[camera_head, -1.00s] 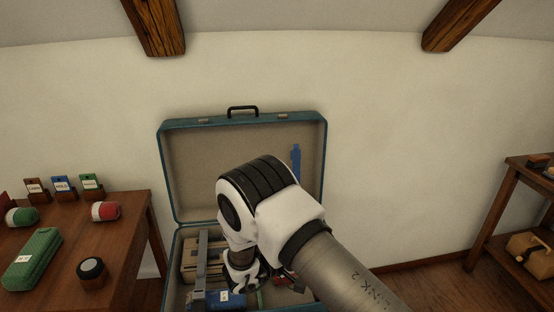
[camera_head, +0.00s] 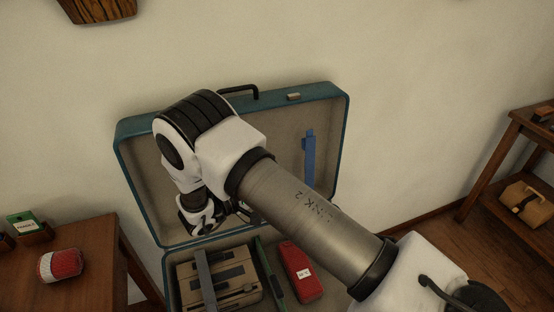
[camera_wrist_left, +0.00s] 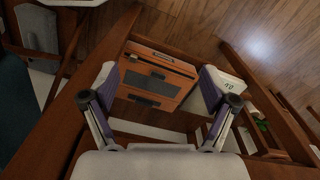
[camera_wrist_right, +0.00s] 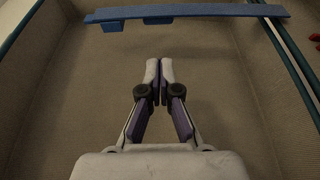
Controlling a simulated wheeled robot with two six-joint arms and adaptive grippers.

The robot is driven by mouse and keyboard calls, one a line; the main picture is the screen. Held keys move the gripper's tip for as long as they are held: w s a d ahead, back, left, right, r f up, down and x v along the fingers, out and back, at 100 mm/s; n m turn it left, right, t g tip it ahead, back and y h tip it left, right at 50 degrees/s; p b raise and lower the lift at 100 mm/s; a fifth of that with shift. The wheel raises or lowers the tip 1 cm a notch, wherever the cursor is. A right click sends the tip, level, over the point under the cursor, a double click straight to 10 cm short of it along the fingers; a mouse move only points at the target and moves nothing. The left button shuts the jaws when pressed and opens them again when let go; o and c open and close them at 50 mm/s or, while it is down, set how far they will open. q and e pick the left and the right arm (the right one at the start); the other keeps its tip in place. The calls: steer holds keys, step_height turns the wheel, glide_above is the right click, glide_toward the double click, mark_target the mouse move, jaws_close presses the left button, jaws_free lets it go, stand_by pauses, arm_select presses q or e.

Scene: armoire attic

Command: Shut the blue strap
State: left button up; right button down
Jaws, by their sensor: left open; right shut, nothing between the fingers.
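The blue strap (camera_head: 309,158) stands upright against the inside of the raised suitcase lid, on its right side. In the right wrist view the blue strap (camera_wrist_right: 190,12) crosses the top of the picture, beyond the fingertips and apart from them. My right gripper (camera_wrist_right: 159,64) is shut and empty in front of the lining; in the head view my own arm partly hides it. The teal suitcase (camera_head: 133,190) is open. My left gripper (camera_wrist_left: 160,102) shows only in its wrist view, open and empty, above wooden furniture.
A grey strap (camera_head: 205,280) lies over a tan item (camera_head: 240,272) in the suitcase base, beside a red box (camera_head: 300,271). A wooden table (camera_head: 95,270) with a red-and-white roll (camera_head: 60,266) stands left. A shelf (camera_head: 490,165) stands right. An orange-brown box (camera_wrist_left: 158,78) is below my left gripper.

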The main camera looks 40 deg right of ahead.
arm_select(q)
steer(key=shift+s+r, duration=0.1)
steer(key=shift+r, duration=0.05)
arm_select(e)
steer(key=d, duration=0.9)
steer(key=shift+d+f, duration=0.2)
steer(key=shift+d, duration=0.15)
